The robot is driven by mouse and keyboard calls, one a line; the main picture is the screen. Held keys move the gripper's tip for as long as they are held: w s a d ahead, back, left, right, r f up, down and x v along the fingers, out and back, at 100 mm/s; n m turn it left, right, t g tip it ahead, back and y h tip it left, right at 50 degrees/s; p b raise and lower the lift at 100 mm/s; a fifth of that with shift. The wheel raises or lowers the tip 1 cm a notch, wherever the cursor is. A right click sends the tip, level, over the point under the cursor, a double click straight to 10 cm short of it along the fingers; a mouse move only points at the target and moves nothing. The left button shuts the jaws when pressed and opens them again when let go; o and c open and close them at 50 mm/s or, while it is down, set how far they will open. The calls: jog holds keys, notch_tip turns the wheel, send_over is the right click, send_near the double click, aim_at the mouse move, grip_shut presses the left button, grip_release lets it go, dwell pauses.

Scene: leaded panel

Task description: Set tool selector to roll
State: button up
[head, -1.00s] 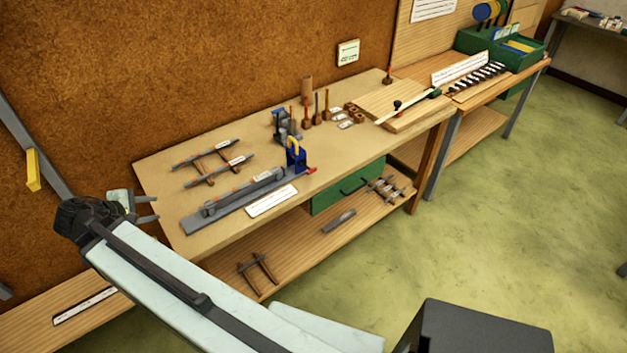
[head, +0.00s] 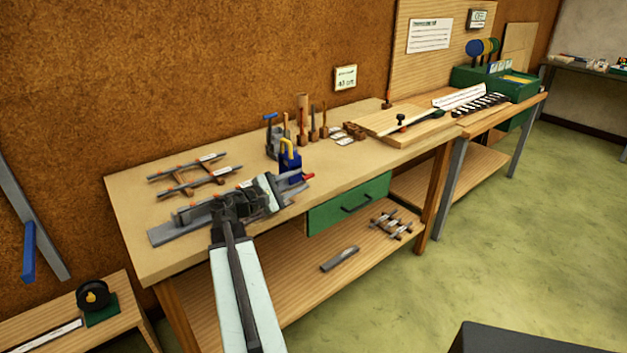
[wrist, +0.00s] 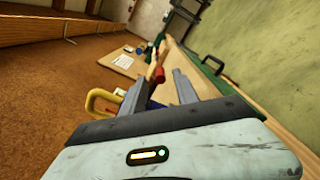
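I cannot read any selector marking, and cannot tell which part is the tool selector. My gripper (head: 293,188) is just in front of the device and hides its lower part. In the wrist view, my gripper (wrist: 161,78) is open, its two fingers apart. The red tip (wrist: 159,75) shows between them, with the yellow handle (wrist: 103,101) to the left. I cannot tell whether either finger touches the lever.
A grey rail (head: 170,232) lies on the bench (head: 125,190), partly behind my arm. A green drawer (head: 350,204) is under the top.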

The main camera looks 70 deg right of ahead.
aim_at(307, 177)
jog(key=x, duration=0.6)
jog(key=shift+d, duration=0.15)
grip_shut()
jog(key=shift+s+a+f, duration=0.1)
jog(key=shift+a, duration=0.15)
jog(key=shift+d, duration=0.1)
